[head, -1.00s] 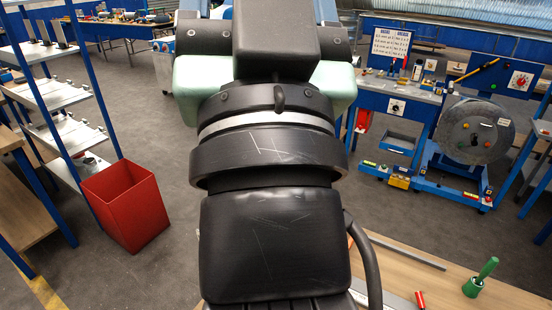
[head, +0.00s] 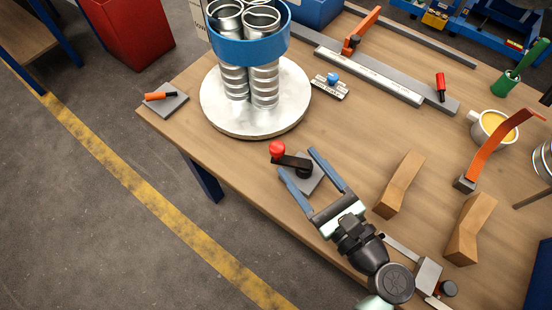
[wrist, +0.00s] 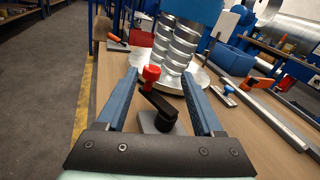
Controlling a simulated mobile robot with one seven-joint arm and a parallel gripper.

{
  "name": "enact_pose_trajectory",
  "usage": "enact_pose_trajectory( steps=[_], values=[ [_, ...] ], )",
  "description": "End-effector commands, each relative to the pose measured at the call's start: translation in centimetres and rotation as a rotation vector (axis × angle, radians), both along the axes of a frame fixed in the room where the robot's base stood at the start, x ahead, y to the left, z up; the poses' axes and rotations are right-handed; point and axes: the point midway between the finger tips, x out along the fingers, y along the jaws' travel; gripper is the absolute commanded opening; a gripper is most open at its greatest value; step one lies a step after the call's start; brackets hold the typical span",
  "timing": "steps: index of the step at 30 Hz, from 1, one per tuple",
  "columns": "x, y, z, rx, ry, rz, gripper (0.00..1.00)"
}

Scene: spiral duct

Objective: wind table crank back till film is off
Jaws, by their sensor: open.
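The table crank is a black arm with a red knob (head: 277,150) on a grey base plate (head: 310,184), near the bench's front edge. My gripper (head: 297,161) is open, its two blue fingers reaching over the crank from the front. In the wrist view the red knob (wrist: 151,73) and black crank arm (wrist: 158,101) lie between the spread fingers; I cannot tell whether they touch. Behind the crank is a round silver turntable (head: 222,112) carrying upright spiral ducts (head: 266,88). A wide blue band (head: 249,50), perhaps the film, wraps the ducts near their tops.
A labelled fixture with a blue knob (head: 333,77) is right of the turntable. A grey rail (head: 375,78), a mug (head: 490,128) and wooden blocks (head: 399,185) occupy the right side. A plate with an orange-handled tool (head: 161,98) lies at the left corner.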

Motion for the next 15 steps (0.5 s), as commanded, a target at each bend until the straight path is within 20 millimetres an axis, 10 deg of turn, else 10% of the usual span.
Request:
enact_pose_trajectory(
  steps=[7,15],
  values=[
    [-1.4,-0.1,-2.7,0.178,0.064,-0.004,0.69],
    [2.3,2.4,-2.6,0.174,0.061,0.0,0.69]
  ],
)
